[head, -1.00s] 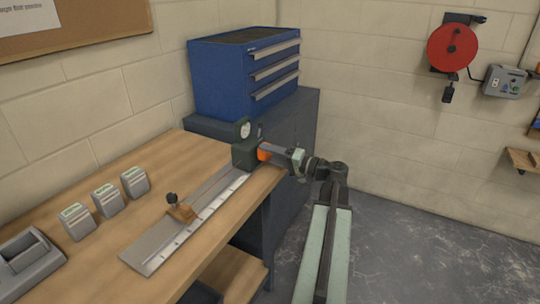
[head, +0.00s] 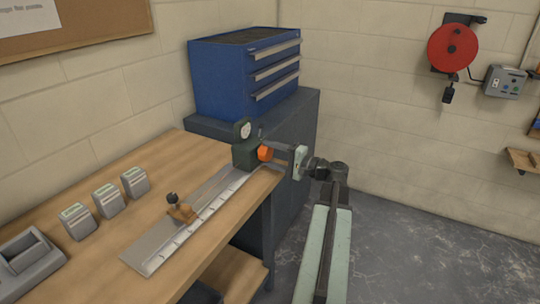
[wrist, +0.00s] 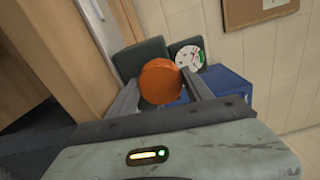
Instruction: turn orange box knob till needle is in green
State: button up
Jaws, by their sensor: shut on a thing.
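A dark green box (head: 243,157) stands at the far end of the metal rail on the bench. Its orange knob (head: 265,153) faces right. The knob also fills the space between my fingers in the wrist view (wrist: 160,82). My gripper (head: 272,153) is shut on the knob, one finger on each side, with the wrist tilted. A round white dial gauge (head: 243,129) sits on top of the box. In the wrist view the dial (wrist: 190,57) shows tilted, with green and red marks; the knob hides its lower edge, and I cannot read the needle surely.
A sliding wooden stop (head: 181,213) with a dark knob sits on the rail (head: 150,252). Several small grey boxes (head: 108,200) stand at the left on the bench. A blue drawer chest (head: 225,80) stands behind. The floor at right is clear.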

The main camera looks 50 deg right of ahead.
dwell(0.3)
jog(key=o, duration=1.4)
jog(key=shift+c, duration=0.2)
jog(key=v, duration=0.7)
jog(key=shift+s, duration=0.4)
jog(key=shift+d, duration=0.1)
